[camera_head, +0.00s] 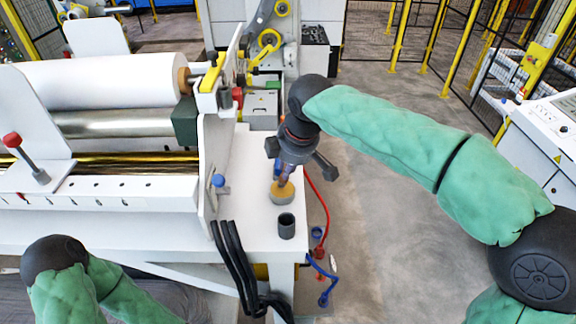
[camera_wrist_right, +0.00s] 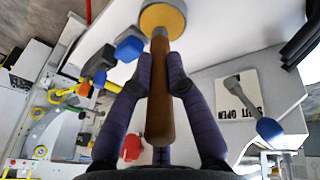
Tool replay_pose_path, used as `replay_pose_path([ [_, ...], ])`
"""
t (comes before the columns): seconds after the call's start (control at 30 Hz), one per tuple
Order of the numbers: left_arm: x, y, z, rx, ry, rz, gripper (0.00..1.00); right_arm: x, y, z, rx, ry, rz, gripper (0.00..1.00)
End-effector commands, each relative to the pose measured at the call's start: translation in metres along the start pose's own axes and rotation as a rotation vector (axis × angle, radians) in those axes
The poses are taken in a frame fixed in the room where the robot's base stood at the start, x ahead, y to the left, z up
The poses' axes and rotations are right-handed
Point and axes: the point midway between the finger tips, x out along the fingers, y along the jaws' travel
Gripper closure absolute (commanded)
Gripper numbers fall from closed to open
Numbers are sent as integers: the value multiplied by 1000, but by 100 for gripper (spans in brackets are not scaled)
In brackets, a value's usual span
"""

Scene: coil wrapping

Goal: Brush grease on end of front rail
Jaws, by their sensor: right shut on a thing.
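My right gripper (camera_head: 285,168) is shut on a brush with a brown wooden handle (camera_wrist_right: 159,95). In the right wrist view its fingers (camera_wrist_right: 160,75) close around the handle. The brush's far end meets the yellow top of a small round grease pot (camera_head: 286,194), which also shows in the wrist view (camera_wrist_right: 150,16). Whether the bristles are in the grease cannot be told. A golden front rail (camera_head: 125,161) runs along the machine's front; its right end meets the white side plate (camera_head: 211,155). My left arm shows at the lower left, but its gripper is not seen.
A dark grey cup (camera_head: 286,226) stands on the white table (camera_head: 255,230) in front of the pot. Black cables (camera_head: 238,262) hang over the front edge. A blue knob (camera_head: 218,181) sits on the side plate. A large white roll (camera_head: 105,85) lies behind the rail.

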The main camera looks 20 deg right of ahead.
Motion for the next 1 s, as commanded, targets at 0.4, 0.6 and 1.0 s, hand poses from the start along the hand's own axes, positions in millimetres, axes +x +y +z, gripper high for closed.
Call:
replay_pose_path([
  [0.4,3,-1,0,0,0,0,60,4,-1,1,0,0,0,100],
  [0.6,5,-2,0,0,0,0,60,6,-2,2,0,0,0,100],
  [1.0,7,-2,0,0,0,0,60,10,-3,2,0,0,0,100],
])
